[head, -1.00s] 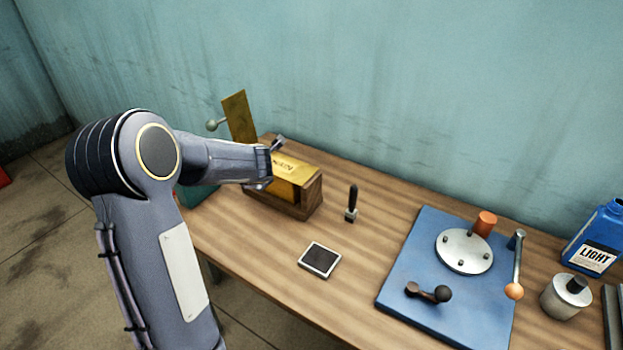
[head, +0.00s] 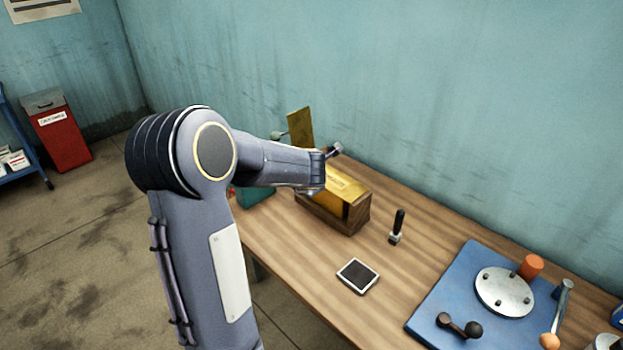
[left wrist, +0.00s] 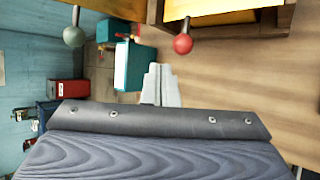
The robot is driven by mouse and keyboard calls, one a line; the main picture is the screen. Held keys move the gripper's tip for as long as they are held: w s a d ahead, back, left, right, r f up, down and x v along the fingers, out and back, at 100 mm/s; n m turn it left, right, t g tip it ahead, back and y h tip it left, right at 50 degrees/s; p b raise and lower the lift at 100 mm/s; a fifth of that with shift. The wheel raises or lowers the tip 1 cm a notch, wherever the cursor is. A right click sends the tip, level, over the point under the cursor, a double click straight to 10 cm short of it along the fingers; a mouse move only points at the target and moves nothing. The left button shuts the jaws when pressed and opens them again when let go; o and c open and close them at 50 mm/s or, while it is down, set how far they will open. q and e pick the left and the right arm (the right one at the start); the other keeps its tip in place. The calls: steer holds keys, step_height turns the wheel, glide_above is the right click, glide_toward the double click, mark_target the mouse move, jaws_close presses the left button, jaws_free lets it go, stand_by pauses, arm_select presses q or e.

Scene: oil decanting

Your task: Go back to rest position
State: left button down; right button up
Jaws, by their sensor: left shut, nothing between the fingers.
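My left arm comes in from the left in the head view, and its gripper (head: 330,155) is over the back left part of the brass-topped wooden box (head: 352,215). The left wrist view shows the gripper (left wrist: 160,85) with its fingers together and nothing between them. Whether it touches the box is hard to tell in the head view, as the arm hides part of the box. My right gripper is in neither view.
An upright brass plate (head: 300,128) and grey ball knob (head: 277,135) stand behind the gripper. A red ball knob (left wrist: 183,43) and teal box (left wrist: 135,67) are near it. The wooden table (head: 300,262) also bears a dark-handled tool (head: 398,225), small tablet (head: 358,276) and blue plate (head: 440,300).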

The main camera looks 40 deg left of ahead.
arm_select(q)
steer(key=s+d+r, duration=0.1)
steer(key=s+r, duration=0.2)
steer(key=r, duration=0.2)
steer(key=shift+s+p, duration=0.15)
steer(key=shift+p, duration=0.3)
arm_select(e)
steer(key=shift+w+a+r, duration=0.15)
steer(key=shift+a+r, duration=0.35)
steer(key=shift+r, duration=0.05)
arm_select(q)
steer(key=shift+r, duration=0.1)
